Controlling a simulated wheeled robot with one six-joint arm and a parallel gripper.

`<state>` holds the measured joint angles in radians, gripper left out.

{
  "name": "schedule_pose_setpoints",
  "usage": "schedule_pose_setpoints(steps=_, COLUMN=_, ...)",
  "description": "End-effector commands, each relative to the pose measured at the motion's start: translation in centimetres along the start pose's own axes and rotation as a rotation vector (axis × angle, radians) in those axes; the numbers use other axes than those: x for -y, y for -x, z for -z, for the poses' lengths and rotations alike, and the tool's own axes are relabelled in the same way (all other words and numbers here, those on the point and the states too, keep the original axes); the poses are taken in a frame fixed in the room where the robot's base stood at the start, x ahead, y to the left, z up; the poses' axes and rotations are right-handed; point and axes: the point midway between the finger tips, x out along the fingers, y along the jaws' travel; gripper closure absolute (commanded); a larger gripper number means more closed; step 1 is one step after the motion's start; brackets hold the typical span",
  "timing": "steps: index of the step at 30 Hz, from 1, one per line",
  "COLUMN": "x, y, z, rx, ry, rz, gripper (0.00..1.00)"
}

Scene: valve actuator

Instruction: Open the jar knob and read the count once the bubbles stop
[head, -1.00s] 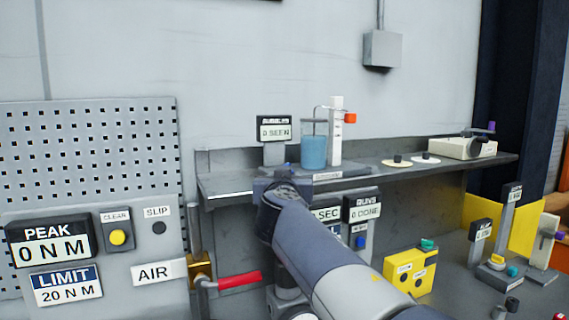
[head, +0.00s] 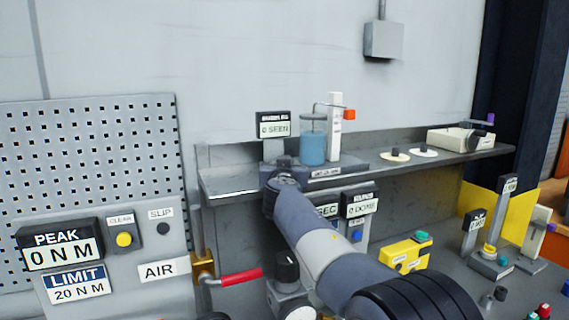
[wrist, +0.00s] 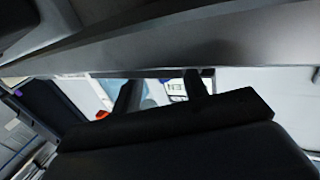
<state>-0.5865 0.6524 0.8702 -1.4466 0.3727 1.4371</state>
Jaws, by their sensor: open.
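The jar (head: 313,150) of blue liquid stands upright on the shelf. A white post (head: 335,128) beside it bears an orange-red knob (head: 349,114). The counter (head: 274,126) left of the jar reads "0 SEEN". I cannot make out bubbles in the liquid. My arm's end is just in front of the shelf edge, below the counter and jar; its fingers are not clear in the head view. In the wrist view my gripper (wrist: 160,92) is open with nothing seen between its dark fingers. An orange-red patch beside the left finger may be the knob.
The shelf (head: 455,160) edge runs close by the gripper. A red-handled air valve (head: 240,277) and a yellow box (head: 407,254) are lower down.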

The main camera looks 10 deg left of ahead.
Motion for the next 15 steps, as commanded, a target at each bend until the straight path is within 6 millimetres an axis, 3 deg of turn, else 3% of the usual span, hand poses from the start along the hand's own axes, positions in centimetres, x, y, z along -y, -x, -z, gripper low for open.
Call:
schedule_pose_setpoints(steps=5, x=-0.01, y=0.01, z=-0.02, rx=0.000, ry=0.000, rz=0.000, gripper=0.59)
schedule_pose_setpoints(steps=15, x=-0.02, y=0.03, z=0.01, rx=0.000, ry=0.000, rz=-0.001, gripper=0.86)
